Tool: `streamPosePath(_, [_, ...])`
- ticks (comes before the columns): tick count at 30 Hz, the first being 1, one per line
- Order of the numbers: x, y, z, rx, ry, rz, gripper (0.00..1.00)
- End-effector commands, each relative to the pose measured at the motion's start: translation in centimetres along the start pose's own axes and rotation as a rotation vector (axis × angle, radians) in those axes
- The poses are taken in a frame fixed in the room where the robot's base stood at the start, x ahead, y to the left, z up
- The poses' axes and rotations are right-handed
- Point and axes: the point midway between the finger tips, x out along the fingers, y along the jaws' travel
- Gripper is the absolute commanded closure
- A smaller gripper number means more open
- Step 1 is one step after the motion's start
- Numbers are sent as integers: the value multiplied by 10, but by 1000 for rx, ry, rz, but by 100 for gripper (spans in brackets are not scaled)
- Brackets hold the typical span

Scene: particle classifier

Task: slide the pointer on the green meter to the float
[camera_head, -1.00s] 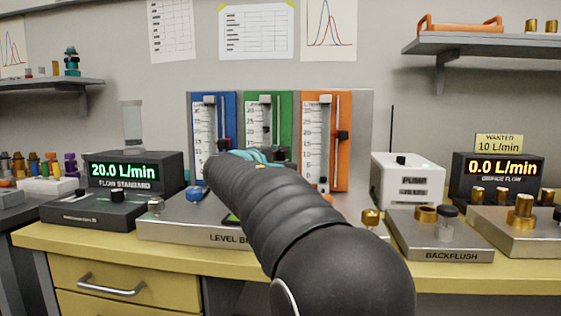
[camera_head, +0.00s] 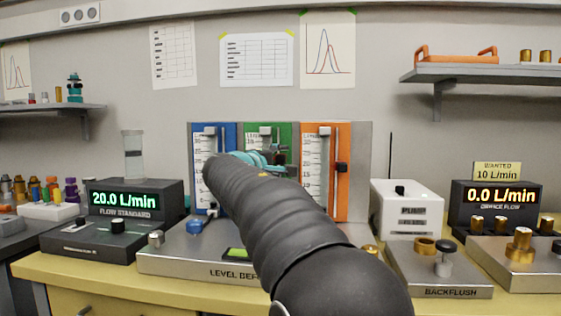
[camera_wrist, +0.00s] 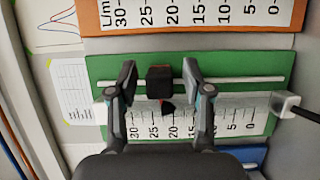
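The green meter (camera_wrist: 215,66) fills the middle of the wrist view, its scale (camera_wrist: 232,122) lying sideways. Its pointer (camera_wrist: 159,82), a black block with a dark red tip toward the scale near 20, sits on the pale slide rail. My gripper (camera_wrist: 158,75) is open around the pointer, one finger each side, with a small gap at both. I cannot make out the float; the red tip and the fingers cover part of the tube. In the head view the green meter (camera_head: 282,131) stands between the blue and orange ones, and my gripper (camera_head: 268,158) hides its lower part.
The orange meter (camera_head: 312,208) is close on the right, the blue meter (camera_head: 226,128) on the left. They stand on the steel level bench (camera_head: 180,255). A white pump box (camera_head: 420,205) with a thin black rod behind it stands to the right. A flow standard (camera_head: 140,220) is left.

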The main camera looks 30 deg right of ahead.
Motion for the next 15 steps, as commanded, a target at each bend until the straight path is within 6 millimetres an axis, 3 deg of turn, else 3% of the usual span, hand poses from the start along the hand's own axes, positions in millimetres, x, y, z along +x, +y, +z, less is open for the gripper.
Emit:
streamPosePath(8, [-14,0,-1,-1,2,0,50])
streamPosePath(15, [-59,1,-1,1,5,1,50])
